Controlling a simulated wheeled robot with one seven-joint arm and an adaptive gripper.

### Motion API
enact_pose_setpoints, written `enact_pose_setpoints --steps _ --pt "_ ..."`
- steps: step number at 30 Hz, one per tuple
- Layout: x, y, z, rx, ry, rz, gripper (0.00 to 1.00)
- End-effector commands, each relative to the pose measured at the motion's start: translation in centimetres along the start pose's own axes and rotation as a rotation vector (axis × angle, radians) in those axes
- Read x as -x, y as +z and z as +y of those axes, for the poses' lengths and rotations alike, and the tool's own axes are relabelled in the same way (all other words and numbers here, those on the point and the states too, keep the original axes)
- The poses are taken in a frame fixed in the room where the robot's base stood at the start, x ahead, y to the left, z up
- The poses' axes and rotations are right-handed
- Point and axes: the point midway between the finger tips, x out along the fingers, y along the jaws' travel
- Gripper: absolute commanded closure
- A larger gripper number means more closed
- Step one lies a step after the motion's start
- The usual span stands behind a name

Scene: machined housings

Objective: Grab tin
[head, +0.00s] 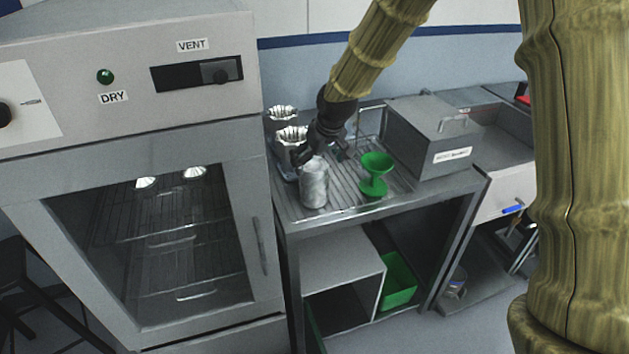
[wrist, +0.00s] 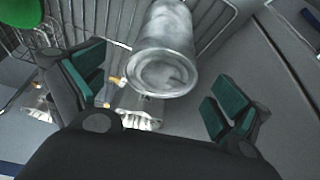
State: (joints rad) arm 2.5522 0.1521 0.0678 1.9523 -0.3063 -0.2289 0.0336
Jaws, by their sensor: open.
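The tin (head: 314,183) is a grey, mottled metal can standing upright on the wire rack at the front left of the bench. In the wrist view the tin (wrist: 166,52) shows its round end and side, ahead of and between the two finger pads. My gripper (head: 318,152) is just behind and above the tin in the head view. In the wrist view my gripper (wrist: 155,95) is open, its teal pads wide apart, with nothing held. I cannot tell whether a finger touches the tin.
A grey lidded box (head: 432,138) is at the back right. A drying cabinet (head: 150,190) flanks the bench on the left.

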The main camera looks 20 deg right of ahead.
Motion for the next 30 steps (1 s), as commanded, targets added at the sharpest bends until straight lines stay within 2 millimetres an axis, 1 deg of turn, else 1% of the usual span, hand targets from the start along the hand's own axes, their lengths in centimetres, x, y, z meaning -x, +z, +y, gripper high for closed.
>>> enact_pose_setpoints --steps 9,12,16,23,24,29,30 --pt "-3.1 0.2 -0.2 -0.001 0.001 -0.003 0.01" --pt "-3.9 0.1 -0.2 -0.001 0.001 -0.002 0.01" --pt "-4.4 0.2 -0.2 -0.002 0.000 -0.001 0.01" --pt "-4.5 0.2 -0.2 -0.001 0.000 0.000 0.01" --pt "-4.5 0.2 -0.2 -0.001 0.000 0.000 0.03" --pt "-4.5 0.2 -0.2 -0.002 0.000 0.000 0.32" --pt "-4.5 0.2 -0.2 -0.002 0.000 0.000 0.39"
